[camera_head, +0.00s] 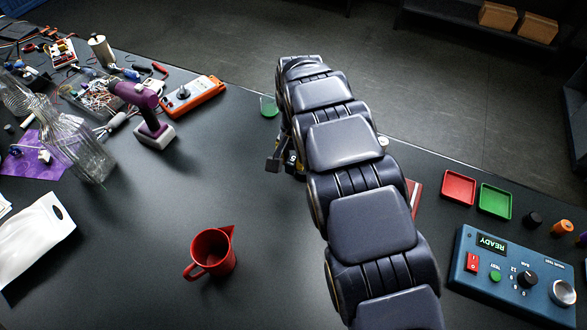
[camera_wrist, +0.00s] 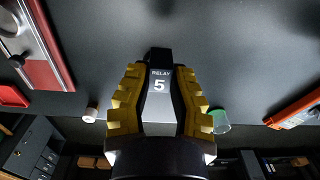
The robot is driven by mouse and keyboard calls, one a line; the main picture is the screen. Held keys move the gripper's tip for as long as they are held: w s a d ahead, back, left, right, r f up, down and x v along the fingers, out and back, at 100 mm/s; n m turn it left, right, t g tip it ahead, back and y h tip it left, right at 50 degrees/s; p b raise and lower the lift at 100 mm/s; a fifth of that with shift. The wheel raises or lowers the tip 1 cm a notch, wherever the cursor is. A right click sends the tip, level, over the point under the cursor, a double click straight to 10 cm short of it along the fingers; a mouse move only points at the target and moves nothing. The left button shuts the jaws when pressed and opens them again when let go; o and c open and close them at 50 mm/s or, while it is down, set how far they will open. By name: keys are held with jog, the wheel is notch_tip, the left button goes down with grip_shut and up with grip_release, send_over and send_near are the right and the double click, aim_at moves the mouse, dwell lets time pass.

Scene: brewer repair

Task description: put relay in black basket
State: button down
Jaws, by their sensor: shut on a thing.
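In the head view my gripper (camera_head: 285,163) is mostly hidden behind my arm, above the middle of the dark table. The relay cannot be made out clearly there. I cannot identify a black basket in either view.
A red pitcher (camera_head: 211,254) stands at the front centre. A purple tool (camera_head: 150,115), an orange meter (camera_head: 194,96) and glassware are at left. A green cup (camera_head: 268,105) is near the back edge. Red (camera_head: 459,188) and green (camera_head: 495,201) trays and a blue control box (camera_head: 515,278) are at right.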

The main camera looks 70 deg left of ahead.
jog(key=w+a+r, duration=0.1)
jog(key=w+a, duration=0.4)
jog(key=shift+r, duration=0.2)
jog(key=shift+a+f, duration=0.1)
jog(key=shift+f, duration=5.35)
jog(key=c, duration=1)
grip_release()
